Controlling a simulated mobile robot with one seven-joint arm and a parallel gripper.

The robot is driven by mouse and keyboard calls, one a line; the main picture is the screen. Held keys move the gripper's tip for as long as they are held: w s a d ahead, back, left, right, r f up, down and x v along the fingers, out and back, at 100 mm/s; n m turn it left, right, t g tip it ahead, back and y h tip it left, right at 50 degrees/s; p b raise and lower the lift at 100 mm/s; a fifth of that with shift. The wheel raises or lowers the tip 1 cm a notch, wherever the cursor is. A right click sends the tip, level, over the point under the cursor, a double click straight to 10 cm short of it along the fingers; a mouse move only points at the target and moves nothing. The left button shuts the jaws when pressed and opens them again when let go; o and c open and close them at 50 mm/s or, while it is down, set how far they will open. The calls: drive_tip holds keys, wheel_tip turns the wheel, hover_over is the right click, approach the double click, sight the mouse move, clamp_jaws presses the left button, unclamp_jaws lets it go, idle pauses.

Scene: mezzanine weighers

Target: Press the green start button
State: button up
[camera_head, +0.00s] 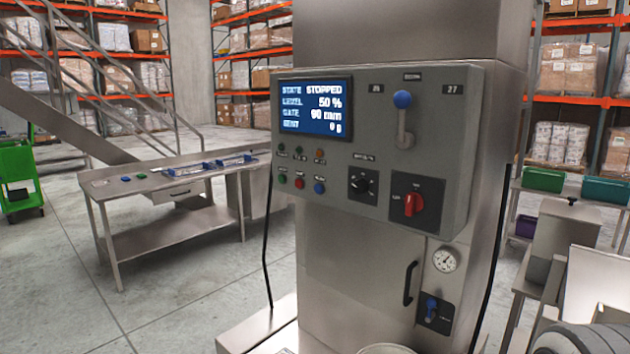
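The green button (282,179) is the leftmost of three in the lower row on the grey control panel (345,228). A red button (299,183) and a blue button (319,187) sit to its right. Above them is a row of small round lamps, two greenish and one orange (320,154). The display (313,108) reads STATE STOPPED, LEVEL 50 %, GATE 00 mm, and the last line looks like SENT 0 g. My gripper does not show in the head view, and nothing covers the green button.
The panel also carries a blue-knobbed lever (403,100), a black dial (362,184) and a red rotary switch (413,204). Below are a gauge (446,260) and a black handle (409,283). A steel table (170,232) stands left, with open floor around it.

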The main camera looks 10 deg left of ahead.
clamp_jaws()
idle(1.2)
